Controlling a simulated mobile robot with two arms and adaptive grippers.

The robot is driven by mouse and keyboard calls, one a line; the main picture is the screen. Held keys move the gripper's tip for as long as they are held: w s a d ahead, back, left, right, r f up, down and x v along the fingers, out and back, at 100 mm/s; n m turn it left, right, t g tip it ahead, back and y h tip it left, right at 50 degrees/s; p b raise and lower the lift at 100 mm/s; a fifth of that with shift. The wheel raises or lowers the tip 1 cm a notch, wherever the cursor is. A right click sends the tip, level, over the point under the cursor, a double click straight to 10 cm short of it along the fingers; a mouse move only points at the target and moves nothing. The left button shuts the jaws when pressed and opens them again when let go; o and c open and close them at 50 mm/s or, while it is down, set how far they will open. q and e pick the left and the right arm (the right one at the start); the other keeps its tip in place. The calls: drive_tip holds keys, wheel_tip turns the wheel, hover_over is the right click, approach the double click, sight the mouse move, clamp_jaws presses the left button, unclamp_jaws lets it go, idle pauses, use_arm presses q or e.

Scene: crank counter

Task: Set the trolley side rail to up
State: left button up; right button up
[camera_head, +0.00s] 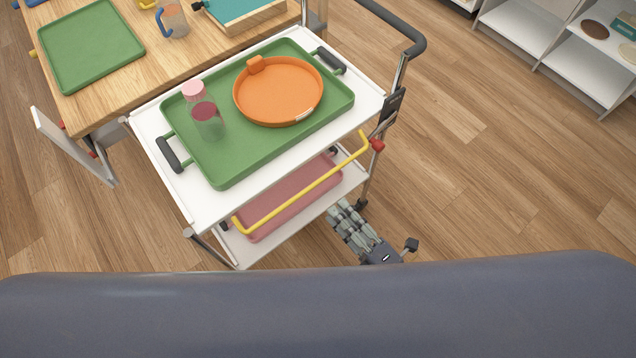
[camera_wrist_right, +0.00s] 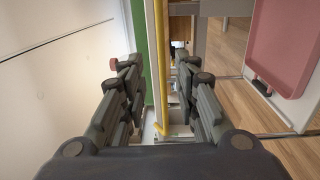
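The trolley's yellow side rail (camera_head: 300,190) runs along the near side of the trolley (camera_head: 160,150). It sits below the level of the white top, above the lower shelf. A red knob (camera_head: 377,145) is by its right end. My right gripper (camera_head: 341,211) is below and beside the rail's right half, pointing toward the trolley. In the right wrist view the rail (camera_wrist_right: 160,60) passes through the line between the two fingers (camera_wrist_right: 158,75), which stand apart with a gap on each side. I cannot tell how far ahead the rail is. My left gripper is not in view.
On the trolley top, a green tray (camera_head: 232,165) holds an orange pan (camera_head: 278,92) and a pink-capped bottle (camera_head: 207,120). A pink tray (camera_head: 290,195) is on the lower shelf. A wooden table (camera_head: 95,105) is beyond; floor (camera_head: 470,180) at right is clear.

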sight(314, 184)
drive_tip(key=p+x, duration=0.1)
drive_tip(key=x, duration=0.9)
clamp_jaws()
